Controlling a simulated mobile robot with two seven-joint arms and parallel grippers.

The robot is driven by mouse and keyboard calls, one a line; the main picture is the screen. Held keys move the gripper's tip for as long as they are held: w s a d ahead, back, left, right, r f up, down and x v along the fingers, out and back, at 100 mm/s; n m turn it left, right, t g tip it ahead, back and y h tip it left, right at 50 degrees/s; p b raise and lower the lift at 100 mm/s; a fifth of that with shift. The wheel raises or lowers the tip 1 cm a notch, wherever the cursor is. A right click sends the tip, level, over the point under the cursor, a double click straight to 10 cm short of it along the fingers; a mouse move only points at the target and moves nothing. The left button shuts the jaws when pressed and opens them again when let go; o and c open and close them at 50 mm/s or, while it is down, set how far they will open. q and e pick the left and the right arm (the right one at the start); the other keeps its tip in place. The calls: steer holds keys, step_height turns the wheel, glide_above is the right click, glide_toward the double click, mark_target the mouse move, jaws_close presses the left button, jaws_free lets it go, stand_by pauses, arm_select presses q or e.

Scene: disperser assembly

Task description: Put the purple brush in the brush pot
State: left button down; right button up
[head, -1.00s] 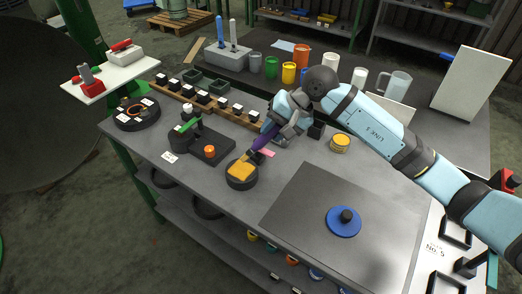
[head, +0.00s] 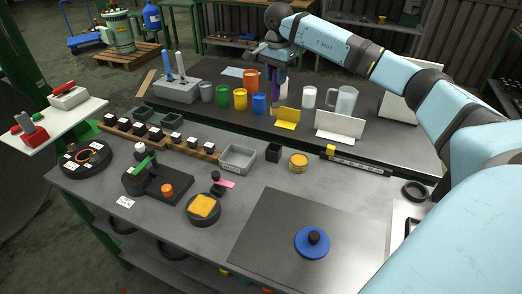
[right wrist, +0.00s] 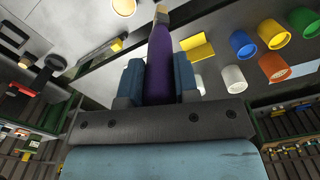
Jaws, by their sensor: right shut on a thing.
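The purple brush (head: 274,92) is held in my right gripper (head: 275,74) and hangs tip down above the back bench, by the row of pots. In the right wrist view my right gripper (right wrist: 158,78) is shut on the purple brush (right wrist: 160,60), its pale tip pointing away from the jaws. Near it stand a blue pot (head: 259,104), a tall orange pot (head: 251,80) and a white pot (head: 309,97). I cannot tell which vessel is the brush pot, nor the brush's exact height. My left gripper is not in view.
A clear jug (head: 346,102) is to the right.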

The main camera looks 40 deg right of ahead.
mark_target(276, 114)
step_height(276, 114, down, 14)
steer(key=shift+d+f+p, duration=0.15)
steer(key=shift+f+p, duration=0.1)
steer(key=shift+p, duration=0.7)
step_height(276, 114, down, 5)
steer(key=shift+f+p, duration=0.1)
steer(key=shift+p, duration=0.2)
steer(key=shift+f, duration=0.2)
steer(key=o, duration=0.9)
steer(key=shift+r, duration=0.1)
